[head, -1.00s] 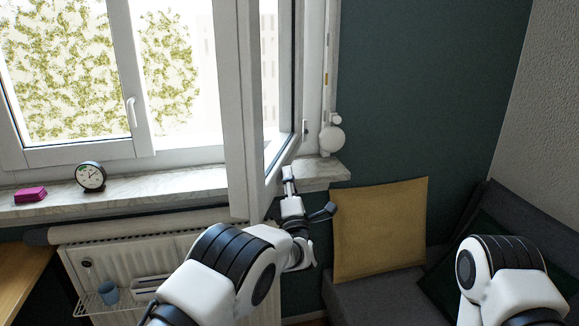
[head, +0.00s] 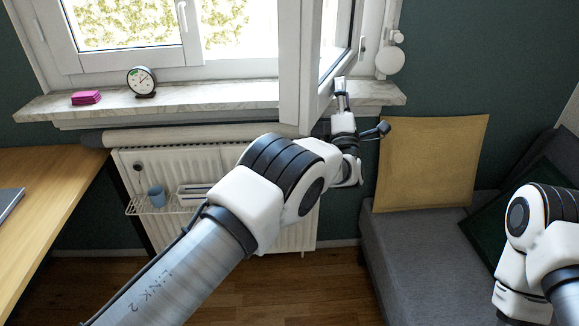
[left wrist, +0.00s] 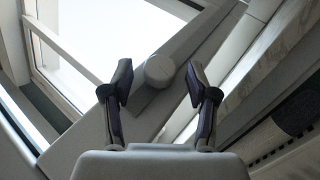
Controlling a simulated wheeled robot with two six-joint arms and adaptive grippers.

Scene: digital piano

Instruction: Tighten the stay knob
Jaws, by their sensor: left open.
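The stay knob (left wrist: 159,70) is a round, pale grey knob on a flat bar beneath the window in the left wrist view. My left gripper (left wrist: 158,84) is open, with one dark finger on either side of the knob. Both fingertips look apart from it. In the head view my left gripper (head: 341,86) is by the lower edge of the open window sash (head: 298,75), above the right part of the sill. I cannot make out the knob there. My right arm shows at the lower right, but its gripper is out of view.
A radiator (head: 215,163) with a wire shelf and blue cup (head: 156,196) is below. A yellow cushion (head: 430,163) stands on the grey sofa (head: 410,250) at right.

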